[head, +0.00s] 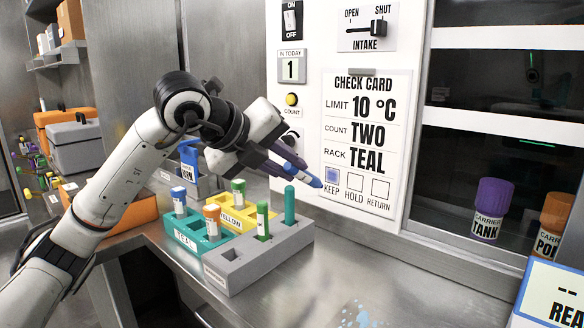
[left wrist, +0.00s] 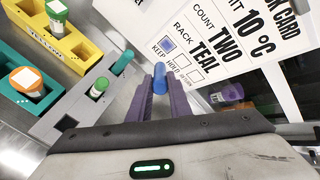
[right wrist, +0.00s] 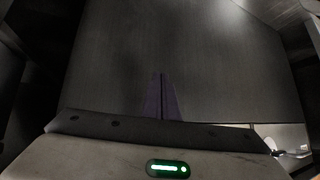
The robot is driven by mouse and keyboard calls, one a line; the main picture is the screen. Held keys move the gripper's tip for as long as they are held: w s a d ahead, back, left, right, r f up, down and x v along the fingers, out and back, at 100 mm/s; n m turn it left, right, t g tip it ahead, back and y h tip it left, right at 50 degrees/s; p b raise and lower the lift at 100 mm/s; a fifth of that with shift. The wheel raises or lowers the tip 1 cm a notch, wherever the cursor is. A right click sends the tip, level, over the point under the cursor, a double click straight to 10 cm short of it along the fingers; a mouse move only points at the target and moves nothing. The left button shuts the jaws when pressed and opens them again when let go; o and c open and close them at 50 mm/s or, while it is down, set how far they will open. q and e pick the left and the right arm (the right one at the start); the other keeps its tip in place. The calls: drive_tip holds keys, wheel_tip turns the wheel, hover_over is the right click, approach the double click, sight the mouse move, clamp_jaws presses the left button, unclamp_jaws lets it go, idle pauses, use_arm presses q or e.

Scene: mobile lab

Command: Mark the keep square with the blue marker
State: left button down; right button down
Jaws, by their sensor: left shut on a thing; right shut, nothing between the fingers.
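The check card (head: 366,140) hangs on the white panel, with KEEP, HOLD and RETURN squares along its bottom. The keep square (head: 331,178) is filled with blue; HOLD and RETURN are white. My left gripper (head: 293,167) is shut on the blue marker (head: 308,178), whose tip points at the card just below and left of the keep square. In the left wrist view the marker (left wrist: 160,80) sits between the purple fingers, and the keep square (left wrist: 167,43) shows blue beyond it. Whether the tip touches the card I cannot tell. My right gripper (right wrist: 161,97) is shut and empty before a dark surface.
A grey rack (head: 262,262) with teal and yellow racks holding capped tubes stands on the metal counter below the left gripper. A purple carrier tank (head: 491,210) stands to the right. The counter's front middle is clear but for light-blue specks.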

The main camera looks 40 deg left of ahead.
use_arm(q)
drive_tip(key=s+b, duration=0.1)
drive_tip(key=s, duration=0.2)
drive_tip(key=shift+a+b, duration=0.15)
drive_tip(key=shift+b, duration=0.15)
drive_tip(key=shift+r, duration=0.1)
idle(0.4)
